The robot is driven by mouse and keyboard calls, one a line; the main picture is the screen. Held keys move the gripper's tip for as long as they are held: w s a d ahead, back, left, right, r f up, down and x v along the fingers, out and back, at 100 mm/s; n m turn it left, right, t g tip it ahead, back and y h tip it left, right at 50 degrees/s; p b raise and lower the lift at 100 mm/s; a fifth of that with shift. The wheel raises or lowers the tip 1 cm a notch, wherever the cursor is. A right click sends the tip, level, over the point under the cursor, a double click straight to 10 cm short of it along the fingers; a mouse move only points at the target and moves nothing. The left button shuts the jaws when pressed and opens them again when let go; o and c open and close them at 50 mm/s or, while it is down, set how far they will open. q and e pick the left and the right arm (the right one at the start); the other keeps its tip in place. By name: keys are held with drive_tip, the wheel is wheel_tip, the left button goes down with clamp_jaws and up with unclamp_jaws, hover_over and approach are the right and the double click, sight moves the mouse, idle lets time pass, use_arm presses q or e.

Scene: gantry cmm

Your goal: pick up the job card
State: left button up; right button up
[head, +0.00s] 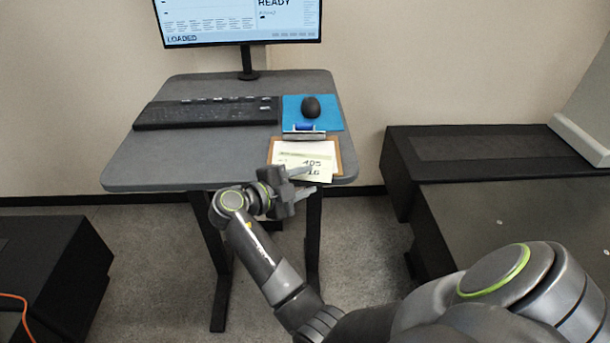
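The job card appears to be the pale sheet (322,176) with large dark figures, lying at the front of a brown clipboard (346,160). The clipboard rests near the front right edge of the grey desk. My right gripper (313,179) is at the desk's front edge, its fingers apart and pointing right. The upper finger overlaps the card in the view and hides part of it; the lower finger is just below its front edge. I cannot tell whether either finger touches the card. My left gripper is out of view.
The grey desk (180,165) holds a black keyboard (205,113), a blue mat (332,118) and a black mouse (311,107). A monitor (240,20) stands behind. Dark low units stand left (60,260) and right (470,150). The desk's front left is clear.

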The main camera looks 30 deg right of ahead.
drive_tip(key=shift+a, duration=0.15)
drive_tip(key=shift+c, duration=0.5)
clamp_jaws()
drive_tip(key=shift+s+f, duration=0.15)
